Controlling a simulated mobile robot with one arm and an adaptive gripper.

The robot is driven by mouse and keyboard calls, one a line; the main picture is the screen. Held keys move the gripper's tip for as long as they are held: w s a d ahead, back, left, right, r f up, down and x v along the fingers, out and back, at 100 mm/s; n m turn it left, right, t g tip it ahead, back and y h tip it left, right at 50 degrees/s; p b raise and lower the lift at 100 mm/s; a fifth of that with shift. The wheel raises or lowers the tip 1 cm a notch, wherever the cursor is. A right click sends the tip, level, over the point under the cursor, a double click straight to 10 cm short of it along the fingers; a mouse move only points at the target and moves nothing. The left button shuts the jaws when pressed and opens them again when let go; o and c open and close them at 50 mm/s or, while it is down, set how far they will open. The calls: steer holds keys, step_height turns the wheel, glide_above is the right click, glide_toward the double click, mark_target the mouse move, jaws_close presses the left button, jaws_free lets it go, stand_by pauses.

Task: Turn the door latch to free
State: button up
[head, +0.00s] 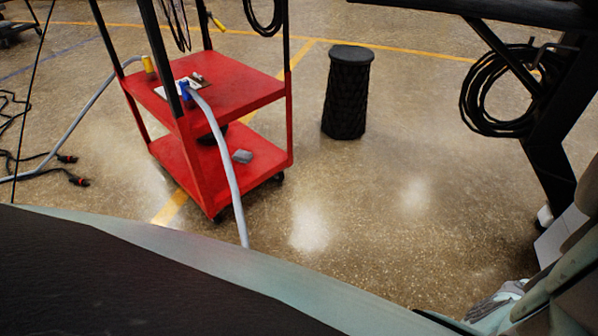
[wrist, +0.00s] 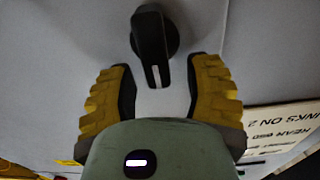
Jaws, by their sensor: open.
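The door latch (wrist: 151,42) is a black rotary handle on a grey panel, near the top middle of the wrist view. Its lever hangs almost straight down from the round base, with a white line at its lower end. My gripper (wrist: 160,62) is open, its yellow ridged fingers with dark inner pads on either side of the lever's lower part. Both fingers look apart from the lever; how deep it sits between them I cannot tell. The head view shows neither the latch nor my gripper.
A white sign with black lettering (wrist: 278,125) is on the right in the wrist view. In the head view, a red cart (head: 235,103) with a grey hose stands at the left, and a black bin (head: 348,92) stands behind open floor.

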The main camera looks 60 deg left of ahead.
steer(key=shift+w+d, duration=0.1)
steer(key=shift+d, duration=0.1)
steer(key=shift+a, duration=0.1)
jaws_close()
stand_by(0.4)
